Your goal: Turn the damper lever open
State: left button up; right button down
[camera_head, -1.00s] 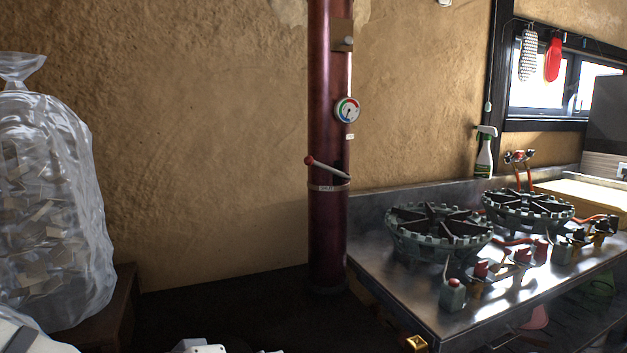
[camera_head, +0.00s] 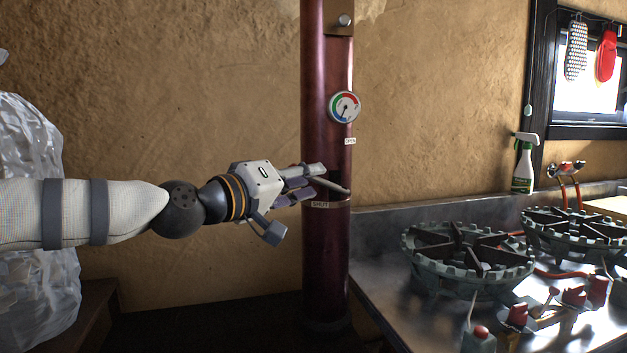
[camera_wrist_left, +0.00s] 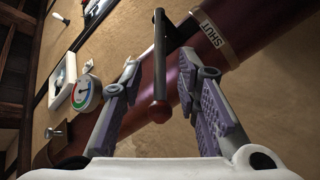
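The damper lever (camera_head: 335,187) is a grey bar on the dark red flue pipe (camera_head: 326,255), its free end tilted up to the left, just above the SHUT label (camera_head: 320,204). The OPEN label (camera_head: 350,141) sits higher on the pipe. My left gripper (camera_head: 312,181) is at the pipe and hides the lever's knob in the head view. In the left wrist view the lever's red knob (camera_wrist_left: 158,110) and bar lie between the two spread fingers of my left gripper (camera_wrist_left: 159,72), with gaps on both sides. My right gripper is not in view.
A round gauge (camera_head: 344,107) is on the pipe above the lever. A metal counter with a burner (camera_head: 467,258) and a spray bottle (camera_head: 524,162) stands to the right. A clear bag (camera_head: 35,125) is at the left, partly behind my arm. The wall left of the pipe is bare.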

pick_arm(q)
jog(key=shift+x, duration=1.05)
grip_shut()
jog(key=shift+r, duration=0.1)
